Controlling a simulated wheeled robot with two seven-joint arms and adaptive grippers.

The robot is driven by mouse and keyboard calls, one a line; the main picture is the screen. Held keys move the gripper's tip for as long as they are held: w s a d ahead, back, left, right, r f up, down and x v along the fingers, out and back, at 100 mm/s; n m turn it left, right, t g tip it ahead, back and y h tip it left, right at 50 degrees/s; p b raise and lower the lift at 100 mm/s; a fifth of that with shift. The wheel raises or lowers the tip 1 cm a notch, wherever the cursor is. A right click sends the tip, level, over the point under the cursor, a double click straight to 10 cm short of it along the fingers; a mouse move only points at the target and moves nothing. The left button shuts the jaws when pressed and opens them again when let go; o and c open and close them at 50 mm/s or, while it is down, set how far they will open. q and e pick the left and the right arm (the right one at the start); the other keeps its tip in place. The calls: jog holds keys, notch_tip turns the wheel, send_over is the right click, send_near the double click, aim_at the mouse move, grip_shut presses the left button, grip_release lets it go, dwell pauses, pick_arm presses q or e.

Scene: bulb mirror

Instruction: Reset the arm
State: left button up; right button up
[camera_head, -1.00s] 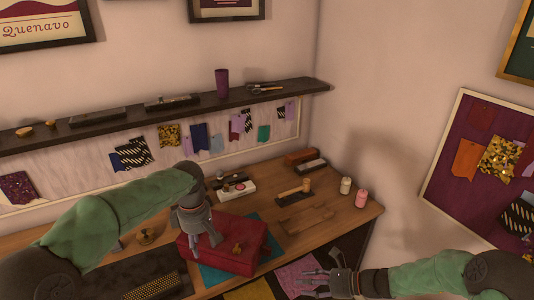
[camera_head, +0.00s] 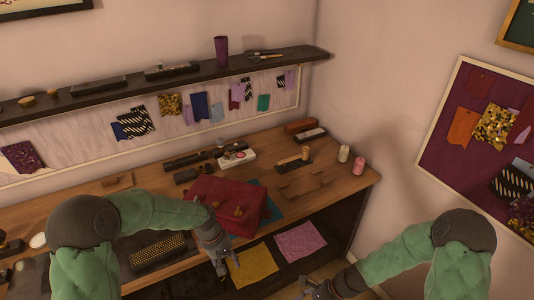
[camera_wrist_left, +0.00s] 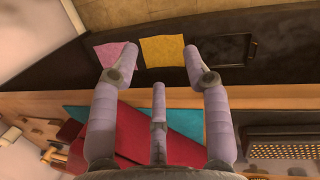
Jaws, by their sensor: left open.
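My left gripper (camera_head: 224,262) hangs in front of the table's front edge, empty. In the left wrist view its fingers (camera_wrist_left: 160,66) are spread open with nothing between them. A red case (camera_head: 233,190) with small brass fittings lies on the table behind and above the left gripper. The case also shows in the left wrist view (camera_wrist_left: 183,150), beyond the fingers and apart from them. My right gripper (camera_head: 318,290) is at the bottom edge of the head view, partly cut off. I cannot make out its finger opening.
The wooden table (camera_head: 335,188) carries a teal mat (camera_head: 270,211), a dark block with a wooden handle (camera_head: 296,163), and two small jars, white (camera_head: 343,153) and pink (camera_head: 358,165). Yellow (camera_head: 255,265) and pink (camera_head: 300,241) sheets lie on a lower shelf. A dark wall shelf (camera_head: 200,78) runs behind.

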pick_arm(q)
jog(key=s+d+f+m, duration=0.1)
jog(key=s+f+m, duration=0.2)
jog(key=s+f, duration=0.5)
jog(key=s+d+f+m+h, duration=0.1)
jog(key=s+d+f+m, duration=0.1)
jog(key=s+f, duration=0.7)
jog(key=shift+s+f+m+t, duration=0.25)
jog(key=shift+s+m, duration=0.35)
jog(key=shift+s, duration=0.9)
pick_arm(e)
jog(key=s+a+f+n+t+h, duration=0.1)
jog(key=s+f+n+h, duration=0.2)
jog(key=s+f+n, duration=0.5)
jog(key=shift+a+n+h, duration=0.35)
jog(key=shift+n+h, duration=0.05)
jog(key=shift+n, duration=1.7)
pick_arm(q)
jog(key=shift+r, duration=0.1)
pick_arm(e)
jog(key=shift+f, duration=0.1)
